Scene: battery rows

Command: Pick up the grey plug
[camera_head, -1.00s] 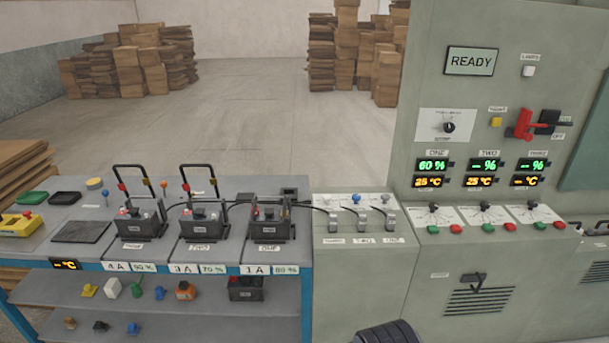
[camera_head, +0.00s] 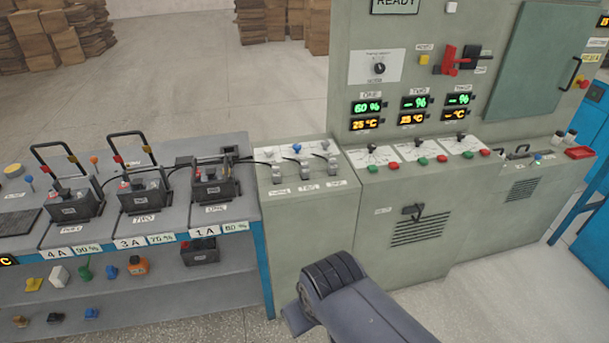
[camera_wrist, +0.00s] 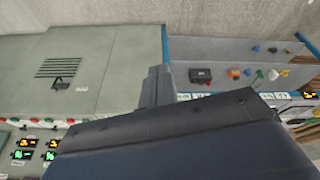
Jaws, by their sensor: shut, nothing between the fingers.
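Several small grey plug-like pieces stand on the sloped top of the low green cabinet, in the head view: a left one (camera_head: 279,178), a middle one (camera_head: 304,174) and a right one (camera_head: 332,166). Black cables run to them from the battery bench. I cannot tell which one is the grey plug. My gripper (camera_wrist: 156,76) shows in the wrist view as a narrow grey shape past the dark wrist housing; it is shut and empty. My arm is low in front of the cabinet, well below the plugs and apart from them.
Three black batteries with handles stand on the bench (camera_head: 100,238) at left. A lower shelf holds small coloured pieces (camera_head: 85,272) and a black battery (camera_head: 200,251). The tall green panel (camera_head: 340,80) with displays and switches rises behind. Floor right of my arm is clear.

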